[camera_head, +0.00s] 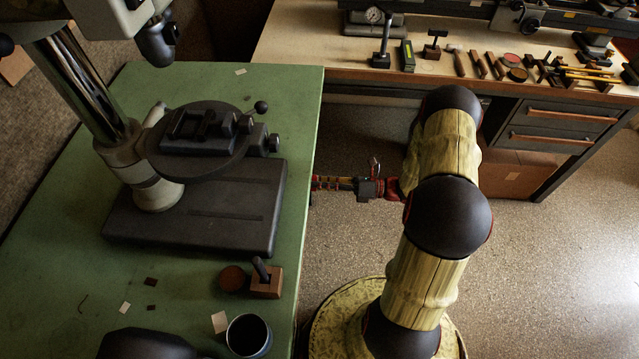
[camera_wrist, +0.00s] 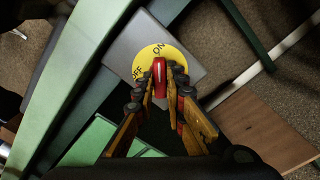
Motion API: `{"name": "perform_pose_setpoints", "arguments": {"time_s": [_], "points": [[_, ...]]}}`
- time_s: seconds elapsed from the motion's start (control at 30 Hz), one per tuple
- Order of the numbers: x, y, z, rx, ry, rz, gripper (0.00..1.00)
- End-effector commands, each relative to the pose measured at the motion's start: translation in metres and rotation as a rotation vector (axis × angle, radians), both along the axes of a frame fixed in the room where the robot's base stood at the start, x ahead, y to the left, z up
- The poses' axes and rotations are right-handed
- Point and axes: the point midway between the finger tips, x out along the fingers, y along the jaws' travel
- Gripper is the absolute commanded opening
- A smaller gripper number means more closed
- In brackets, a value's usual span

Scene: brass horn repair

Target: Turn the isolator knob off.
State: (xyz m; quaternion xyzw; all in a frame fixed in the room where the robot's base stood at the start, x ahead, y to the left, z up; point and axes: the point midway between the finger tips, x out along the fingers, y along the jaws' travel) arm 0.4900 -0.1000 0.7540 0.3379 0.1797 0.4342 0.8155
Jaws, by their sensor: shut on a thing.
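The isolator knob (camera_wrist: 159,75) is a red handle with a pale stripe on a round yellow plate (camera_wrist: 147,58). The plate carries the words ON near its top and OFF at its left in the wrist view. The knob's far end points up, close to the word ON. My gripper (camera_wrist: 160,82) has its fingers on both sides of the knob and is shut on it. In the head view my gripper (camera_head: 322,183) reaches to the edge of the green table; the knob is hidden there.
The plate sits on a grey box (camera_wrist: 122,48) among green table legs and rails. The green table (camera_head: 215,90) bears a dark machine base (camera_head: 190,225). A tool bench (camera_head: 300,50) with drawers stands behind. Speckled floor (camera_head: 560,240) lies clear at the right.

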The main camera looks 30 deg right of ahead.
Motion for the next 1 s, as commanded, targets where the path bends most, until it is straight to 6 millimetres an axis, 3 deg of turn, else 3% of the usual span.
{"name": "perform_pose_setpoints", "arguments": {"time_s": [0.47,1.0], "points": [[0.0002,-0.0004,0.0001,-0.051,-0.072,-0.001,0.00],[0.0008,-0.0008,-0.0007,-0.312,-0.459,-0.001,0.00]]}}
